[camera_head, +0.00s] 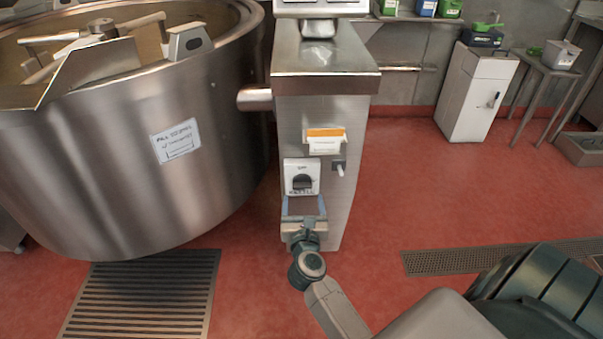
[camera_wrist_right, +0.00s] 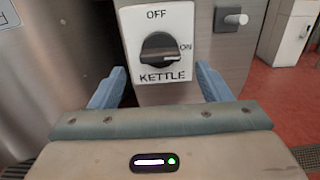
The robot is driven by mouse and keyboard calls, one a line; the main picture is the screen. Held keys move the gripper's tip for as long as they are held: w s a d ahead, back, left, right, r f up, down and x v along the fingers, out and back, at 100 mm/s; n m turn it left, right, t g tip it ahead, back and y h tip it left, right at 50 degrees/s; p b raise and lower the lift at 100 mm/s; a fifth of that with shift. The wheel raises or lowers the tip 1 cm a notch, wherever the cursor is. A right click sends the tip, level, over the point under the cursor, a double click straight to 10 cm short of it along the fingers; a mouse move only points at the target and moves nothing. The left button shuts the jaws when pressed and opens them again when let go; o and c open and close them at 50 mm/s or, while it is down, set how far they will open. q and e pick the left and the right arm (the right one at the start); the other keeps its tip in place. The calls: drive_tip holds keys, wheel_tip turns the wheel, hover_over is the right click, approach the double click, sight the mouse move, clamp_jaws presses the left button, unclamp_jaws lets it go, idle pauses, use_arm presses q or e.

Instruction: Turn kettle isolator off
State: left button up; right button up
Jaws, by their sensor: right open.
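The kettle isolator (camera_head: 302,178) is a white plate with a black rotary knob on the front of the steel column, labelled OFF at the top, ON at the right and KETTLE below. In the right wrist view the isolator knob (camera_wrist_right: 160,48) has its handle lying level, its mark toward ON. My right gripper (camera_head: 304,207) is just below and in front of the plate. In the right wrist view its blue fingers (camera_wrist_right: 158,90) are wide apart, one each side of the plate's lower part, with nothing between them. My left gripper is not in view.
The large steel kettle (camera_head: 215,120) stands to the left, joined by a pipe to the steel column (camera_head: 335,110). A small lever or peg (camera_wrist_right: 234,20) sticks out right of the isolator. A white cabinet (camera_head: 475,95) stands at the back right. Red floor is clear between.

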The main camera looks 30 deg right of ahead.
sight(303, 189)
drive_tip(key=x, duration=0.3)
drive_tip(key=shift+w+d, duration=0.1)
drive_tip(key=shift+w, duration=0.1)
drive_tip(key=shift+w+d, duration=0.15)
drive_tip(key=shift+w, duration=0.1)
drive_tip(key=shift+w, duration=0.15)
drive_tip(key=shift+w+d, duration=0.3)
